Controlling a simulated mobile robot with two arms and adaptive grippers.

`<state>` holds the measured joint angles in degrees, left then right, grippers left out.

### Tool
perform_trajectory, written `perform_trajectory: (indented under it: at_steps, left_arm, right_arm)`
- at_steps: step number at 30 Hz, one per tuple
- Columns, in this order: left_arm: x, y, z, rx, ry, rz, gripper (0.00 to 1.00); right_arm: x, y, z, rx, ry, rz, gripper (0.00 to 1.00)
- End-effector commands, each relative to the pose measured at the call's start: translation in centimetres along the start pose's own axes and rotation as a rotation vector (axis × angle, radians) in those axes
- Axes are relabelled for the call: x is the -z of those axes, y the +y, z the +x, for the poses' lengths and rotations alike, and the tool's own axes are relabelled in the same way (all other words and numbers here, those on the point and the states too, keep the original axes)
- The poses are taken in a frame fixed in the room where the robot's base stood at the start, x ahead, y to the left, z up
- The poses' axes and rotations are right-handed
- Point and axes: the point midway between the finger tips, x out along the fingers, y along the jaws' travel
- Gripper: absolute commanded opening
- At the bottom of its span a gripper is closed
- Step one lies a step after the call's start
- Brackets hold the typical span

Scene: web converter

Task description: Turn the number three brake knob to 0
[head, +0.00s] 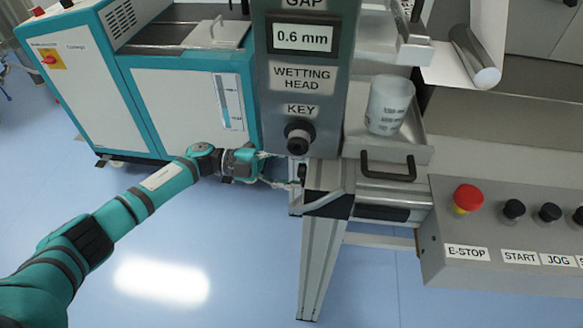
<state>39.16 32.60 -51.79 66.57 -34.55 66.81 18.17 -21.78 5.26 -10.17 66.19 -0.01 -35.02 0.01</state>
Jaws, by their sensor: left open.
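No knob marked as a number three brake knob shows in the head view. A black knob (299,137) sits under the KEY label on the grey panel (303,90), which also reads WETTING HEAD and GAP with a 0.6 mm display. My left gripper (284,171) is open, its two fingers pointing right, just below and left of that black knob. Nothing shows between the fingers. Whether a fingertip touches the panel or the frame below it, I cannot tell. My right gripper is out of view.
A control box (515,235) at the right carries a red E-STOP button (467,197) and black START and JOG buttons. A teal-and-white cabinet (190,100) stands behind my arm. Blue floor is clear at lower left.

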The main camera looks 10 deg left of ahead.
Motion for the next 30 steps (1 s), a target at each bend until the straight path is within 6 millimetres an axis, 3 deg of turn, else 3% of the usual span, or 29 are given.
perform_trajectory:
  at_steps: [5, 15, 21, 30]
  left_arm:
    - [0.0, 0.0, -1.2, -0.001, -0.002, 0.0, 0.55]
    - [-0.1, 0.0, -8.2, 0.0, -0.005, -0.001, 0.55]
    - [-0.1, 0.0, -11.1, 0.001, -0.003, -0.001, 0.55]
    - [0.0, 0.0, -12.1, 0.001, -0.001, 0.0, 0.55]
  right_arm:
    - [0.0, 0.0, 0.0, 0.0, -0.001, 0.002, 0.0]
    - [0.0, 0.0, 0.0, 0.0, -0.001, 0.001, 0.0]
    - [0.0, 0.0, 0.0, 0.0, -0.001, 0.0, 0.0]
    - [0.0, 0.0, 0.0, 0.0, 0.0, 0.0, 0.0]
